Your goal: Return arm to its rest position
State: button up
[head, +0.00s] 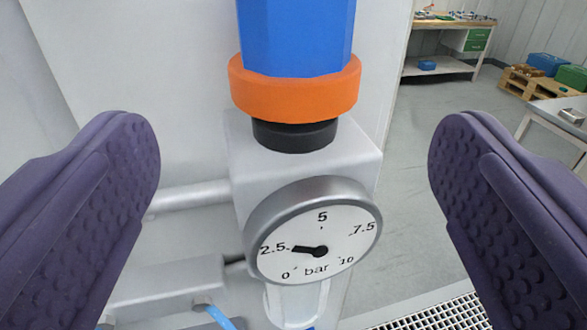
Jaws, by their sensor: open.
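My gripper (295,175) is open, with one purple, studded finger at the left edge and the other at the right. Nothing is held between the fingers. Between them in the picture stands a blue faceted knob (296,38) with an orange ring (294,90) and a black collar below it. They sit on a pale grey valve block (340,160). A round pressure gauge (335,225) on the block's front is marked in bar from 0 to 10. Its needle points close to 2.5. The fingers appear apart from the knob and gauge.
A light grey panel (150,70) stands behind the block, with a horizontal pipe (190,197) at left. A floor grating (440,313) lies at lower right. Open grey floor (415,180) leads back to a workbench (440,25), a pallet (535,85) with bins, and a table (550,112).

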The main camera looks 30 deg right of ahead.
jog(key=shift+s, duration=0.1)
dwell(0.3)
jog(key=w+a+r+n+t+y+b, duration=0.2)
jog(key=w+a+r+n+y+b, duration=0.15)
jog(key=a+r+y+b, duration=0.8)
jog(key=s+r+n+g+h+b, duration=0.1)
jog(key=s+n+g+h+b, duration=0.1)
jog(key=s+b, duration=0.6)
jog(key=s+a, duration=0.1)
jog(key=s, duration=0.3)
jog(key=shift+r+n+b, duration=0.35)
jog(key=shift+b, duration=0.05)
